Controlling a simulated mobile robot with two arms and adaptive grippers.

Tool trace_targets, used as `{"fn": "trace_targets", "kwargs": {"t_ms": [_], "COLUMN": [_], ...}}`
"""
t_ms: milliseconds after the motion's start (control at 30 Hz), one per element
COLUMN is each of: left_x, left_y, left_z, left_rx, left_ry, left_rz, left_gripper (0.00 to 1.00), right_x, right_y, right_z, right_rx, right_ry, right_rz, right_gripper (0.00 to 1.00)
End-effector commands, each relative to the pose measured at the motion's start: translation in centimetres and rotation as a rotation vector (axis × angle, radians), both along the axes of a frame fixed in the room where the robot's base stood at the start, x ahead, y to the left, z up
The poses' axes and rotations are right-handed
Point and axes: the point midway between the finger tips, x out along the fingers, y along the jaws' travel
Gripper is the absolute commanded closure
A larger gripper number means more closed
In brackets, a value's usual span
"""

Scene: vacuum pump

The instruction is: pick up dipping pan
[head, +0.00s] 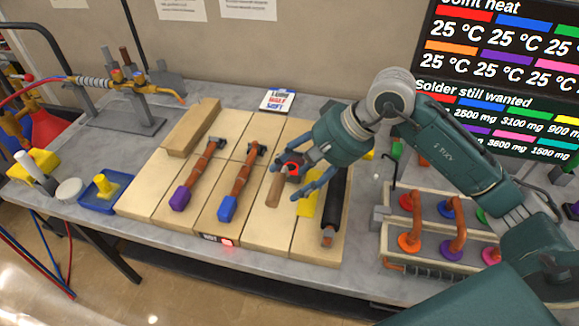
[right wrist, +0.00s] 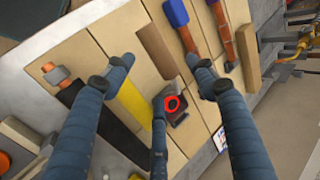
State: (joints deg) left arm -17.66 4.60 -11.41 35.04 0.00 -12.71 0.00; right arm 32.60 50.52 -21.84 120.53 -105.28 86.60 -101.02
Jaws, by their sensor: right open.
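A tool with a brown wooden handle (head: 274,190) and a small dark metal head marked with a red ring lies on the pale wooden boards; I take it to be the dipping pan, though its shape is partly hidden by my fingers. In the right wrist view its handle (right wrist: 157,50) points up and its dark head (right wrist: 178,118) is below, partly behind my middle finger. My right gripper (head: 297,176) is open above it. In the right wrist view the fingers of the gripper (right wrist: 161,72) spread on both sides of the tool and look empty. My left gripper is not in view.
A yellow strip (head: 307,204) and a black bar (head: 334,205) lie close right of the tool. Tools with a blue grip (head: 228,208) and a purple grip (head: 180,198) lie left. A rack of copper bends (head: 455,230) stands right. A blue tray (head: 88,195) stands far left.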

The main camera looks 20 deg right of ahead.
Motion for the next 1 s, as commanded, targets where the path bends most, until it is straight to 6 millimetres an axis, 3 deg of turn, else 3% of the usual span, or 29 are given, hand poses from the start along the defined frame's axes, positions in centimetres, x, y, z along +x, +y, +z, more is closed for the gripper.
{"fn": "trace_targets", "kwargs": {"t_ms": [300,500,733,1000], "left_x": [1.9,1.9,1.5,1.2], "left_y": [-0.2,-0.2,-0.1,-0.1], "left_z": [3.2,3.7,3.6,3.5], "left_rx": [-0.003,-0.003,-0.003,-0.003], "left_ry": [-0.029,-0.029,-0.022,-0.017], "left_rz": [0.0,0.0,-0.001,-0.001], "left_gripper": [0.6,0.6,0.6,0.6], "right_x": [1.4,2.2,2.3,2.3], "right_y": [1.6,2.4,2.4,2.4], "right_z": [-2.4,-4.5,-4.7,-4.7], "right_rx": [0.005,0.001,0.0,0.0], "right_ry": [0.007,0.001,-0.001,-0.001], "right_rz": [0.001,0.0,-0.001,-0.001], "right_gripper": [0.43,0.43,0.43,0.95]}}
